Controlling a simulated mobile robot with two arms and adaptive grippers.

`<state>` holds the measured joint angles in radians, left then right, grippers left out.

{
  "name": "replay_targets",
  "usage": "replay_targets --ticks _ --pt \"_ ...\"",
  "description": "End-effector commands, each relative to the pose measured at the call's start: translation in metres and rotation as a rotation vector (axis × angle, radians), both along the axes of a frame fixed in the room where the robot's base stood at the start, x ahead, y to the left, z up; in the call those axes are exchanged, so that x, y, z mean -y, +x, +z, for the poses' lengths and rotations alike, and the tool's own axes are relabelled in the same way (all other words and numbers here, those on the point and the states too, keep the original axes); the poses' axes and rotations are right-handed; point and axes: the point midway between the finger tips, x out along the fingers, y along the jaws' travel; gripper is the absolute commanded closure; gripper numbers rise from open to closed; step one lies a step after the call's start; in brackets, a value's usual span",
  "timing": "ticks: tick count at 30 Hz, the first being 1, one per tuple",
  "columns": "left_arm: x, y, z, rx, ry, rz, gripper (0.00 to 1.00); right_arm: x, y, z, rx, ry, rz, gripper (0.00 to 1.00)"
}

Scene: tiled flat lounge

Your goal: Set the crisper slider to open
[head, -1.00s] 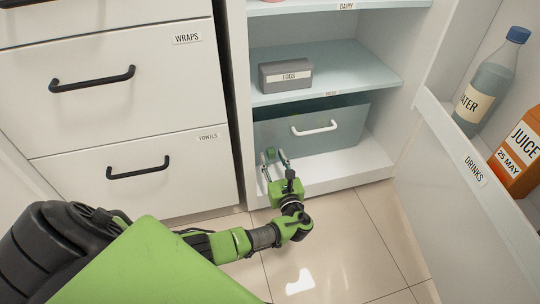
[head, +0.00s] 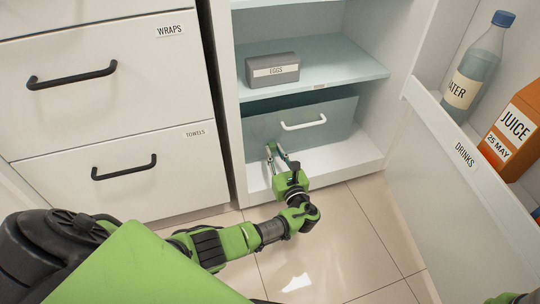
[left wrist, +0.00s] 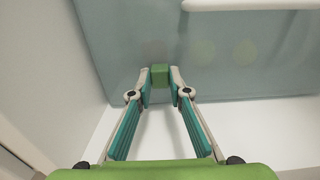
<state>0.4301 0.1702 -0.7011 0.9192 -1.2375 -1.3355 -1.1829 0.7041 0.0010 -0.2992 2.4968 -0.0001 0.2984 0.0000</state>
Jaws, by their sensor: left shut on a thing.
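The crisper drawer (head: 340,119) is a grey-blue bin low in the open fridge, with a white handle on its front; it also fills the top of the left wrist view (left wrist: 240,65). The slider is a small green block (left wrist: 160,76) low on the drawer's front, toward its left side. My left gripper (head: 274,149) is at the drawer's lower left. In the left wrist view its two fingertips (left wrist: 160,80) are shut on the sides of the block. In the head view the fingers mostly hide the block.
An eggs box (head: 272,70) sits on the shelf above the crisper. The open fridge door at right carries a water bottle (head: 478,70) and a juice carton (head: 513,130). White drawers with black handles (head: 124,168) stand at left. The tiled floor (head: 345,235) is clear.

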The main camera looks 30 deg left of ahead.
Motion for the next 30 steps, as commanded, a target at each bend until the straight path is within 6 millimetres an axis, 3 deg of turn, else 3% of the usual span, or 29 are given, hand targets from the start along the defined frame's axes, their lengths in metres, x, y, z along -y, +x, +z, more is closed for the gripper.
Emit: replay_targets --ticks 2,3,5,17,30 --pt "0.001 0.003 0.001 0.001 -0.002 -0.008 1.00 0.000 -0.002 0.001 0.006 0.001 0.001 1.00" --pt "0.002 0.003 0.001 0.001 -0.002 -0.009 0.80 0.001 -0.002 0.001 0.006 0.001 0.001 1.00" --pt "0.002 0.003 0.001 0.001 -0.002 -0.009 0.65 0.001 -0.003 0.001 0.006 0.002 0.002 1.00" --pt "0.005 -0.001 0.001 0.000 -0.003 -0.008 0.65 0.001 0.000 0.000 -0.002 0.004 0.005 1.00" --pt "0.054 -0.042 0.001 0.001 -0.002 -0.008 0.65 0.001 -0.001 -0.001 0.000 0.001 0.003 1.00"
